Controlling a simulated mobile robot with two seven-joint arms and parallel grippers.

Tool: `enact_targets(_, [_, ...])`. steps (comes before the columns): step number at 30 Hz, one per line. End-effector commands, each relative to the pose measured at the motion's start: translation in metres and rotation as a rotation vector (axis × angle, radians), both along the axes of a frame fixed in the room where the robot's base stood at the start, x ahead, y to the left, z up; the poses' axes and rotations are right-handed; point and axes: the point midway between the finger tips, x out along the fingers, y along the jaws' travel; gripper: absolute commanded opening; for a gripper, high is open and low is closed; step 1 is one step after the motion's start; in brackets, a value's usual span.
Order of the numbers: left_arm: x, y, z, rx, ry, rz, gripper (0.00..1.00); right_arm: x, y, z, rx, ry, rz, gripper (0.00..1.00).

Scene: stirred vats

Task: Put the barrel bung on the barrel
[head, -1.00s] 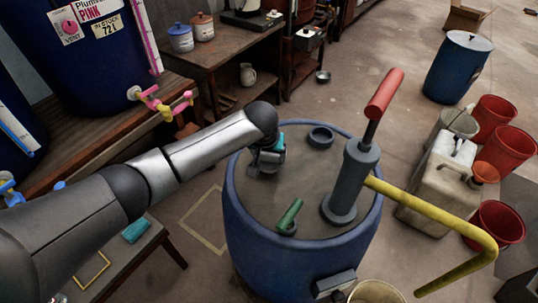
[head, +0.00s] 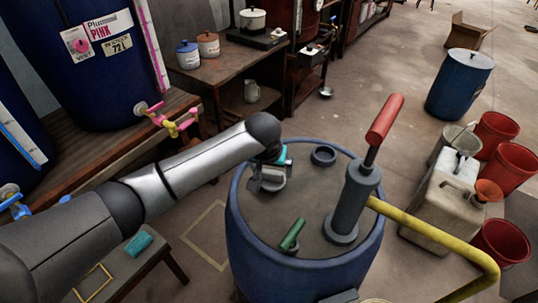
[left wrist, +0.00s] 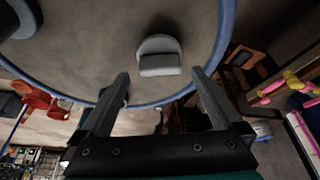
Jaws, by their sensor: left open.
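The blue barrel (head: 300,272) stands in front of me with a flat grey-brown top. A grey piece with a raised grip bar, which looks like the barrel bung (left wrist: 158,60), is on this top in the left wrist view, just beyond my fingertips. My right gripper is not in view.
A grey pump (head: 352,205) with a red handle and yellow pipe rises from the barrel's right side. A green handle (head: 292,234) is near its front. A pale canister (head: 440,200) and red buckets (head: 505,165) stand at right. A shelf holds pots (head: 188,54) behind.

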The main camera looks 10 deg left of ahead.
Motion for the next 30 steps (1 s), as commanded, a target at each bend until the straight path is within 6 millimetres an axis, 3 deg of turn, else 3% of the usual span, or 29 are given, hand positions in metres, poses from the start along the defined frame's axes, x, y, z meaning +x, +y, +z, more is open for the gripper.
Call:
enact_targets(6, [-0.016, 0.0, 0.041, -0.001, -0.001, -0.001, 1.0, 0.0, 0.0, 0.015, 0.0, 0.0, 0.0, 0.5])
enact_targets(12, [-0.026, -0.001, 0.065, -0.002, 0.0, -0.001, 1.0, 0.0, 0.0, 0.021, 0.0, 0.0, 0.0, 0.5])
enact_targets(30, [-0.03, 0.0, 0.073, 0.0, 0.001, 0.0, 1.0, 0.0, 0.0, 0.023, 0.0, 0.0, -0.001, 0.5])
